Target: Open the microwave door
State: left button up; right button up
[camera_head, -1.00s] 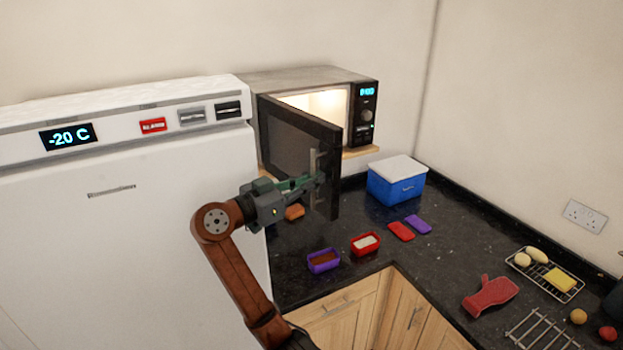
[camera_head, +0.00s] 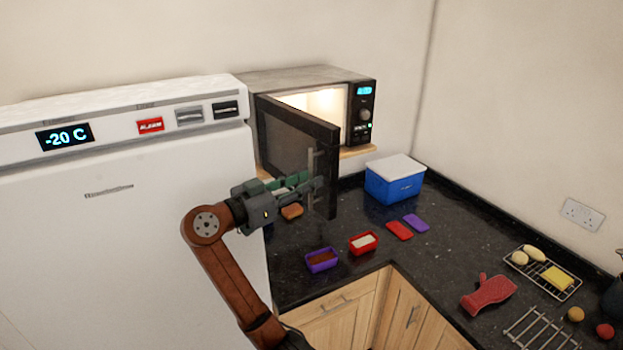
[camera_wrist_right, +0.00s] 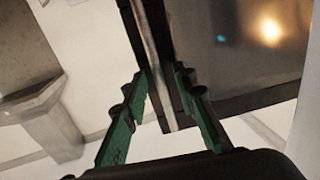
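The microwave (camera_head: 300,78) stands in the corner behind the counter, its lit interior showing. Its dark door (camera_head: 285,140) stands well open, swung out toward me. The upright door handle (camera_head: 311,165) is on the door's outer face, near its free edge. My right gripper (camera_head: 312,184) is at the handle. In the right wrist view, the handle bar (camera_wrist_right: 152,60) runs between the two green fingers (camera_wrist_right: 160,85), which stand apart with a gap beside the bar. My left gripper is not in view.
A white freezer (camera_head: 120,240) stands left of the door. On the dark counter (camera_head: 420,270) are a blue box with a white lid (camera_head: 395,180), small red (camera_head: 363,243) and purple (camera_head: 321,261) containers, their lids, a red mitt (camera_head: 488,295) and a food rack (camera_head: 541,272).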

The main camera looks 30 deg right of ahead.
jog(key=s+a, duration=0.2)
jog(key=a, duration=0.8)
jog(key=shift+a, duration=0.25)
